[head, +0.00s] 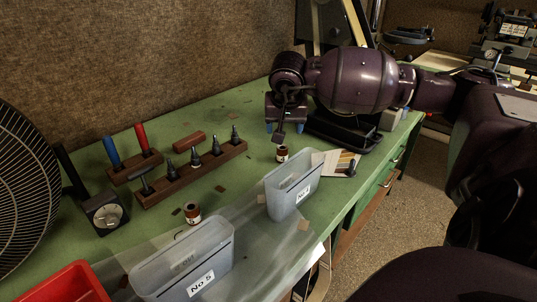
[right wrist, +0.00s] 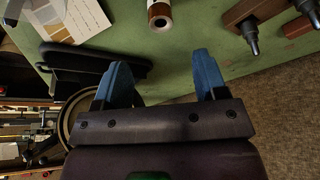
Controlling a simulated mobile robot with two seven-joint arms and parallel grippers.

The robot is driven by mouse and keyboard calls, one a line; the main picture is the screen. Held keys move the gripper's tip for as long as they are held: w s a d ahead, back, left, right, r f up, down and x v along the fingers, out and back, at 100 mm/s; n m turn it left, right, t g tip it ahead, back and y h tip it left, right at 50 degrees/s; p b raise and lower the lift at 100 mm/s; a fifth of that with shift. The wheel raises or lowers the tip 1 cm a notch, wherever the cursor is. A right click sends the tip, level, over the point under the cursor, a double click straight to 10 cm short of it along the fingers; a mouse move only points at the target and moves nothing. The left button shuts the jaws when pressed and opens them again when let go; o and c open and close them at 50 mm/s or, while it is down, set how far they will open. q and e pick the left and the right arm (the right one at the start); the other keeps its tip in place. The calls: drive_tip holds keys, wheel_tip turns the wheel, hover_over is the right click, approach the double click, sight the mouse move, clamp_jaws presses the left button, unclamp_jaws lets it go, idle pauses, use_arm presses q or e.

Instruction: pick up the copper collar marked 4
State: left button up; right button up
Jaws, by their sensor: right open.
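A small copper-brown collar with a pale label (head: 282,154) stands on the green bench. It also shows at the top of the right wrist view (right wrist: 160,16), ahead of the fingertips and apart from them; I cannot read its mark. A second similar collar (head: 192,214) stands nearer the front, behind a grey bin; its mark is too small to read. My right gripper (head: 285,127) is open and empty, just behind the far collar in the head view. Its two blue fingers show wide apart in the right wrist view (right wrist: 161,80). My left gripper is not in view.
A grey bin labelled No 5 (head: 185,262) and a smaller grey bin (head: 293,185) stand along the front. Wooden tool blocks (head: 190,173) lie left. A red bin (head: 67,284) is front left.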

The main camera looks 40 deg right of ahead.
sight(282, 147)
drive_tip(key=x, duration=0.5)
drive_tip(key=shift+w+f+b, duration=0.1)
drive_tip(key=shift+f+b, duration=0.25)
drive_tip(key=shift+b, duration=0.05)
drive_tip(key=x, duration=0.4)
drive_tip(key=shift+a+f, duration=0.1)
drive_tip(key=shift+f, duration=0.2)
drive_tip(key=shift+w+f+b, duration=0.1)
drive_tip(key=shift+f+b, duration=0.2)
drive_tip(key=shift+f, duration=0.05)
drive_tip(key=shift+r, duration=0.1)
drive_tip(key=shift+c, duration=0.2)
